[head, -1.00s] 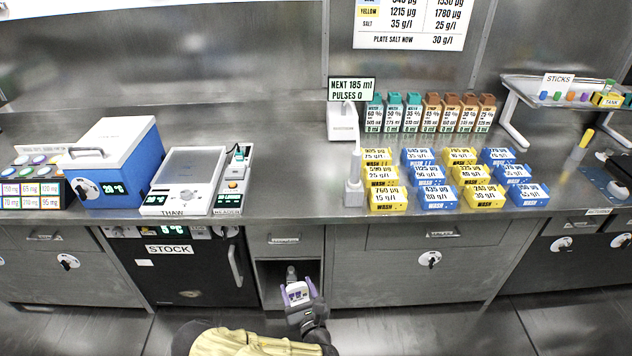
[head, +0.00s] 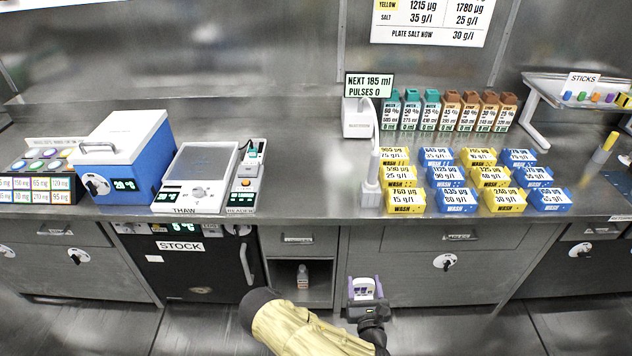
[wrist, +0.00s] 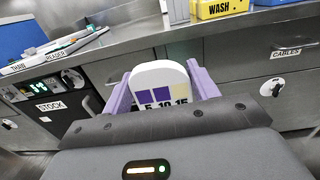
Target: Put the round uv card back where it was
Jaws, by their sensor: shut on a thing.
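My gripper (head: 366,291) is in front of the drawer fronts, below the bench edge, just right of an open cubby. Its purple fingers are shut on a white card (head: 365,287) with a rounded top. In the wrist view the card (wrist: 160,76) stands upright between the fingers (wrist: 161,90). It carries purple and pale yellow squares above the numbers 5, 10, 15. Its lower part is hidden by the gripper body.
The open cubby (head: 318,293) holds a small bottle (head: 302,277). Above, the bench carries a reader (head: 246,178), a thaw plate (head: 193,179), a blue box (head: 124,158), wash blocks (head: 436,201) and a dispenser (head: 357,120). The floor in front is clear.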

